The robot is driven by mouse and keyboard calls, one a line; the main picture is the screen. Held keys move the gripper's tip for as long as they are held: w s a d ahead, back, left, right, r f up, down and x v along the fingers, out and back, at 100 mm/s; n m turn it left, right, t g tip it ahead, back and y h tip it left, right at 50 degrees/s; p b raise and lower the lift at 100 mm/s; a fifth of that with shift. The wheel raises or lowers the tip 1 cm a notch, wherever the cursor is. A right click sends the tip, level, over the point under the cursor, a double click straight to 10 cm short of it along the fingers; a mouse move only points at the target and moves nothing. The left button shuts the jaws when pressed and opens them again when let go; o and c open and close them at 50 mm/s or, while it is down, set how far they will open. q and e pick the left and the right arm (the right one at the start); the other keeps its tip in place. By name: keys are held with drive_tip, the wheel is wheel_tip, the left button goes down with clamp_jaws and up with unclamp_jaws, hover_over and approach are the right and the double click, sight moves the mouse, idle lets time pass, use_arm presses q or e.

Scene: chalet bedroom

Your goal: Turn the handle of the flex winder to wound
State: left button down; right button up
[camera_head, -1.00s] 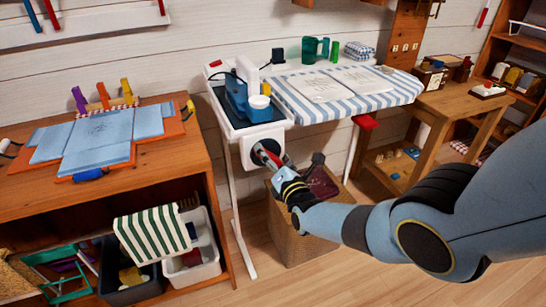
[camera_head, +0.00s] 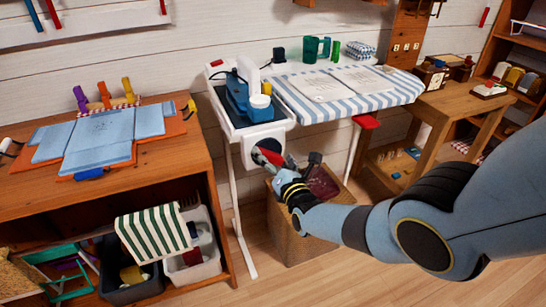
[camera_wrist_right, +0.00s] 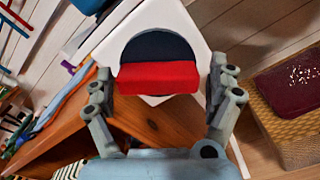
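The flex winder is a white box with a dark round face (camera_head: 254,155), under the near end of the ironing board; its face also shows in the right wrist view (camera_wrist_right: 158,45). Its red handle (camera_wrist_right: 158,78) lies across the lower part of that face, level in the wrist view. My right gripper (camera_head: 277,163) is at the winder's front. In the wrist view its fingers (camera_wrist_right: 163,80) are spread to either side of the handle, with a small gap at the right end. Contact at the left end is unclear. My left gripper is out of view.
The striped ironing board (camera_head: 378,103) carries papers, with a blue iron (camera_head: 237,92) at its near end. A woven basket (camera_head: 285,235) stands just below the winder. A wooden cabinet (camera_head: 190,150) is to the left, a wooden table (camera_head: 450,100) to the right.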

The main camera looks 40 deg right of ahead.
drive_tip(key=shift+o, duration=0.5)
drive_tip(key=shift+w+r, duration=0.1)
drive_tip(key=shift+r, duration=0.05)
drive_tip(key=v, duration=1.2)
